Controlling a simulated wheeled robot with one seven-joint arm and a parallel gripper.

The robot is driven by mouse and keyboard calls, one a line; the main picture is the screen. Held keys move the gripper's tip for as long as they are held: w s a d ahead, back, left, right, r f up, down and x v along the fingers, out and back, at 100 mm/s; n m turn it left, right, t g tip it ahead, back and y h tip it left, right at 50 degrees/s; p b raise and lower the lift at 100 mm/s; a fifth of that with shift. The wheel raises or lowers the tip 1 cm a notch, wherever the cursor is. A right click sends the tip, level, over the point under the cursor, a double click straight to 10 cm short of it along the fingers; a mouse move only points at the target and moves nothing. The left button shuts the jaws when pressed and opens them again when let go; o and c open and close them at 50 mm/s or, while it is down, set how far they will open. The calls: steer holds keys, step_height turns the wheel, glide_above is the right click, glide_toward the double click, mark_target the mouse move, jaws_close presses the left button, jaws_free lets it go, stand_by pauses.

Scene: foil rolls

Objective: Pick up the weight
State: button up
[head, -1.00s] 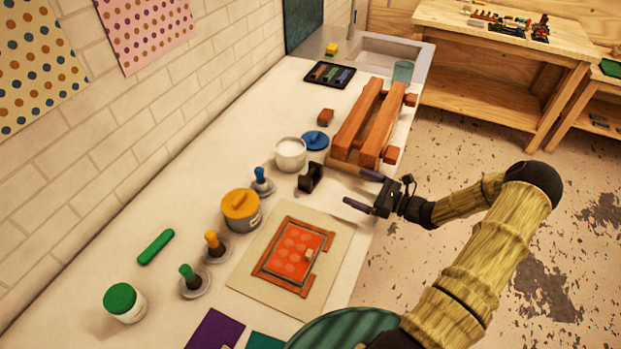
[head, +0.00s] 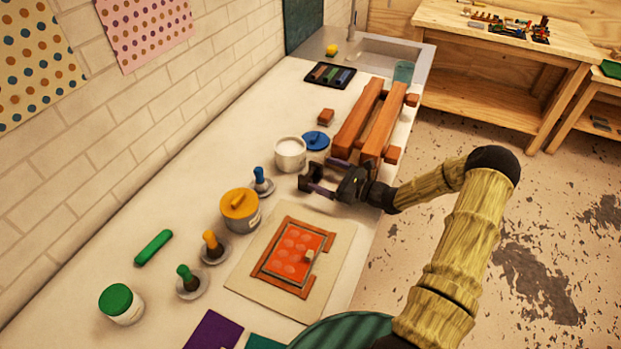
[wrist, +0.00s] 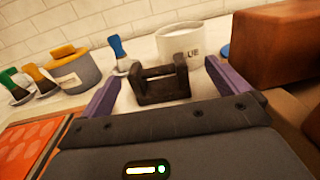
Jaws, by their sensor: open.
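The weight, a small black block with two raised ends and a bar between them, stands upright on the white counter in the head view (head: 305,183). It also shows in the wrist view (wrist: 162,88), centred between the two purple fingers. My gripper (head: 329,176) is open and low over the counter, its fingers pointing at the weight. The fingertips are at or just short of the weight's sides, with gaps visible on both sides in the wrist view. I cannot tell how far the fingers reach around it.
A white pot (head: 290,154) stands just behind the weight, with a blue lid (head: 315,141) beside it. A reddish wooden press (head: 357,125) stands close to the right. A yellow-lidded tin (head: 240,211) and a board with an orange panel (head: 291,253) lie nearer.

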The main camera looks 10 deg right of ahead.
mark_target(310, 171)
steer(key=x, duration=0.1)
steer(key=b+x, duration=0.1)
steer(key=x, duration=0.3)
steer(key=shift+s+a+f, duration=0.15)
steer(key=shift+a+f, duration=0.15)
steer(key=c, duration=1.8)
steer(key=shift+r, duration=0.15)
